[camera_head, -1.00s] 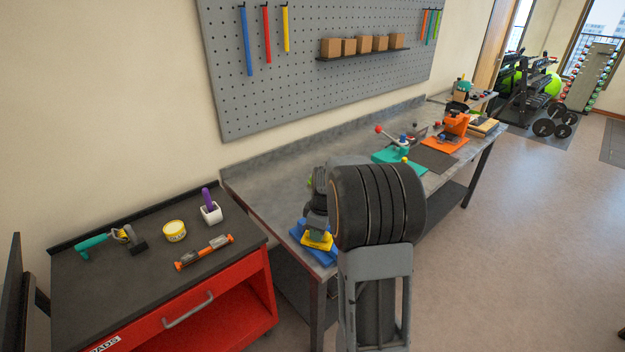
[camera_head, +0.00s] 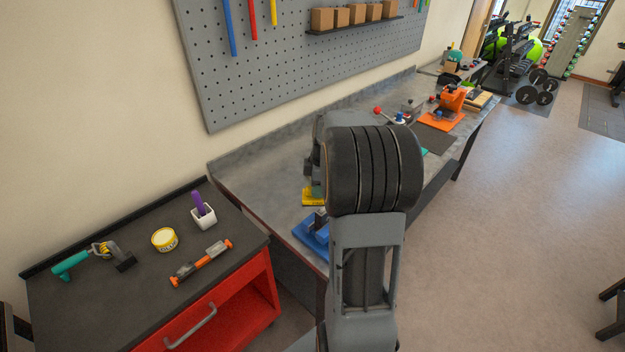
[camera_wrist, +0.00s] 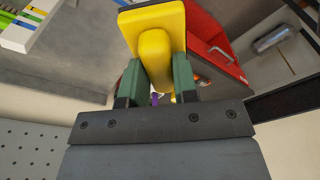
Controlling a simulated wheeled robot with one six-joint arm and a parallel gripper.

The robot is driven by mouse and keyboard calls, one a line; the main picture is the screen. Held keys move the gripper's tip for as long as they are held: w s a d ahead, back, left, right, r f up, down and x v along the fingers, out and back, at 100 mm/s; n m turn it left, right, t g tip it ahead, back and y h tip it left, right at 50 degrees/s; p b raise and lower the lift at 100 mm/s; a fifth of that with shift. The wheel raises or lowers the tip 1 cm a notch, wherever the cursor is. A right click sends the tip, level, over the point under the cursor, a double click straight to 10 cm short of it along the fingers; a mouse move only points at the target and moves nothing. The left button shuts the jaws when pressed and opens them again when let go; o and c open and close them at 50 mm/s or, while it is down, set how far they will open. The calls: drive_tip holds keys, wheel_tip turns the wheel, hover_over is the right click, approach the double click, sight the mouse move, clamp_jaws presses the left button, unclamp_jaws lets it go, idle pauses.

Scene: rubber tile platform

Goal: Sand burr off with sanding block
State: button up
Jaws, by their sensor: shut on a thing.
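My gripper (camera_wrist: 158,78) is shut on a yellow sanding block (camera_wrist: 153,28), whose narrow grip sits between the two green fingers in the wrist view. In the head view the yellow block (camera_head: 313,197) shows left of my wrist, beyond a blue fixture (camera_head: 312,236) on the near end of the bench. The block looks raised and apart from the fixture. The fixture carries a dark blue part, partly covered by my arm. I cannot make out a burr.
The grey workbench (camera_head: 262,190) has free room to the left. Farther along stand an orange fixture (camera_head: 447,105) and a red-knobbed tool (camera_head: 385,112). A pegboard (camera_head: 290,65) hangs behind.

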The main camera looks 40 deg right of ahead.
sight(320, 201)
drive_tip(key=shift+s+d, duration=0.15)
idle(0.3)
drive_tip(key=shift+f+b, duration=1.8)
drive_tip(key=shift+f, duration=0.3)
drive_tip(key=shift+f, duration=0.3)
drive_tip(key=shift+f+b, duration=0.65)
drive_tip(key=shift+b, duration=0.1)
drive_tip(key=shift+w+d+r+p, duration=0.1)
drive_tip(key=shift+w+d+p, duration=0.15)
drive_tip(key=shift+d, duration=0.7)
drive_tip(key=shift+w+d+r+p, duration=0.1)
drive_tip(key=shift+d+p, duration=0.1)
drive_tip(key=shift+d, duration=0.7)
drive_tip(key=shift+w+d+f, duration=0.15)
drive_tip(key=shift+d+f, duration=0.05)
drive_tip(key=shift+d, duration=0.6)
drive_tip(key=shift+s+a+f+b, duration=0.15)
drive_tip(key=shift+a+b, duration=0.1)
drive_tip(key=shift+a, duration=0.4)
drive_tip(key=shift+s+a+f+b, duration=0.1)
drive_tip(key=shift+s+a+b, duration=0.1)
drive_tip(key=shift+a, duration=0.5)
drive_tip(key=shift+s+a+f+b, duration=0.1)
drive_tip(key=shift+a+b, duration=0.15)
drive_tip(key=shift+a, duration=0.4)
drive_tip(key=shift+r, duration=0.1)
